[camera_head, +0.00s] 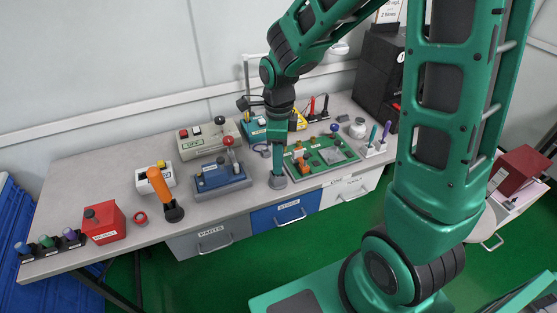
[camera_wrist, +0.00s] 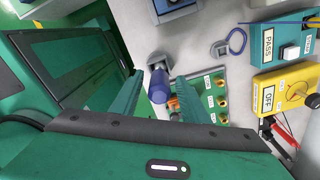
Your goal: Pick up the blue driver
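The blue driver (camera_wrist: 158,86) stands in a grey holder (camera_wrist: 158,62), its blue handle pointing toward the wrist camera. My gripper (camera_wrist: 159,82) is open, with one green finger on each side of the handle and gaps visible between them. In the head view my gripper (camera_head: 278,160) points down over the grey holder (camera_head: 278,183) at the table's front edge. The driver's handle is hidden or too small to tell there.
A green circuit board (camera_head: 320,155) lies close on the right, and a blue tester with a red-knobbed lever (camera_head: 220,178) on the left. An orange driver (camera_head: 162,188) stands farther left. More testers stand behind. Bare table (camera_head: 100,165) shows at the left.

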